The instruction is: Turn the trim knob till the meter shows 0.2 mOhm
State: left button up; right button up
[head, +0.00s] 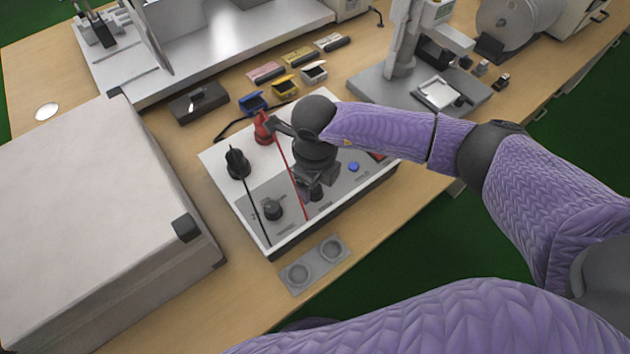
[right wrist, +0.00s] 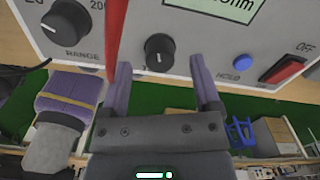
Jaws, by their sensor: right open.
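The meter (head: 348,200) is a pale box with a sloped panel on the bench. Its display (right wrist: 215,8) is cut off at the top of the right wrist view; only the end of "Ohm" shows, no number. The black trim knob (right wrist: 159,48) has a short white mark on its lower part; it also shows below my gripper in the head view (head: 316,192). My right gripper (right wrist: 160,72) is open, its two fingers spread either side of the knob's line, the knob just beyond the tips. Contact cannot be told. My left gripper is not in view.
The black range knob (right wrist: 66,22) sits left of the trim knob, with a red lead (right wrist: 115,35) between them. A blue hold button (right wrist: 243,62) and red power switch (right wrist: 284,69) lie right. A large grey case (head: 90,220) stands left of the meter.

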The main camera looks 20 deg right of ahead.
notch_tip(320, 180, up, 8)
jog(key=p, duration=0.1)
jog(key=shift+r+p, duration=0.25)
jog(key=shift+p, duration=0.15)
